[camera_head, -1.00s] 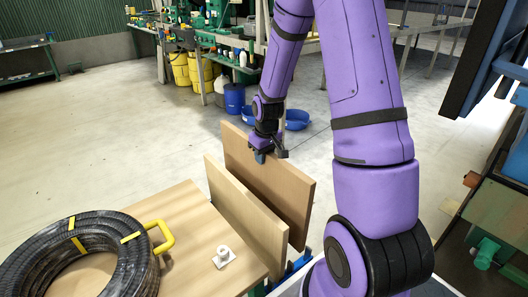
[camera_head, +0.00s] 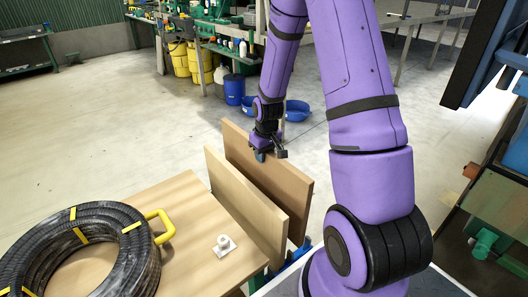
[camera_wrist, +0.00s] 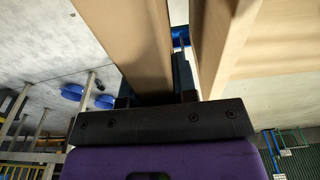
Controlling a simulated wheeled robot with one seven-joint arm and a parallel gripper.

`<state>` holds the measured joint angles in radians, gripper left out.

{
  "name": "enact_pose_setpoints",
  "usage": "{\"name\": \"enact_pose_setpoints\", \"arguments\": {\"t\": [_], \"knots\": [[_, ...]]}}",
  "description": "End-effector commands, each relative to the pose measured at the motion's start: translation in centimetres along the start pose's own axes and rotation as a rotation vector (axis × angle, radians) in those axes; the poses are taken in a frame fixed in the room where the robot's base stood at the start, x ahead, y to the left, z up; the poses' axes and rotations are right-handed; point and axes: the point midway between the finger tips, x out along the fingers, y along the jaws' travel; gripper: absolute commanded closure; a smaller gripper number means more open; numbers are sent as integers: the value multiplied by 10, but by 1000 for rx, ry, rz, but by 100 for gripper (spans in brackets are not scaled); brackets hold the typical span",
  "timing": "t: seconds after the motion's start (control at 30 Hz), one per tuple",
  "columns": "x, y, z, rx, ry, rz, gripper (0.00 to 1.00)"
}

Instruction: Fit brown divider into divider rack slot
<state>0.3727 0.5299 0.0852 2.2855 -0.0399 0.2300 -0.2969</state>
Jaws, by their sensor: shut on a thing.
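The brown divider (camera_head: 274,181) is an upright flat board in the head view, behind a lighter tan board (camera_head: 246,206). Blue and metal parts of what seems to be the divider rack (camera_head: 291,262) show low beside the table. The slot itself is hidden by the boards.
A wooden table (camera_head: 180,205) at the front left carries a black hose coil (camera_head: 85,250) with yellow bands, a yellow handle (camera_head: 160,222) and a small white fitting (camera_head: 223,245). Blue basins (camera_head: 297,110) and yellow bins (camera_head: 198,65) stand far behind. The floor to the left is clear.

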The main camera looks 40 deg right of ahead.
Motion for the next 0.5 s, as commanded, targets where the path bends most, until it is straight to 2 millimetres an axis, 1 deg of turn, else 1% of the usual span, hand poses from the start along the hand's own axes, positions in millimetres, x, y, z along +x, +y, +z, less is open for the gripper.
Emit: {"name": "enact_pose_setpoints", "arguments": {"t": [0.5], "knots": [[21,0,2,0,1,1,100]]}}
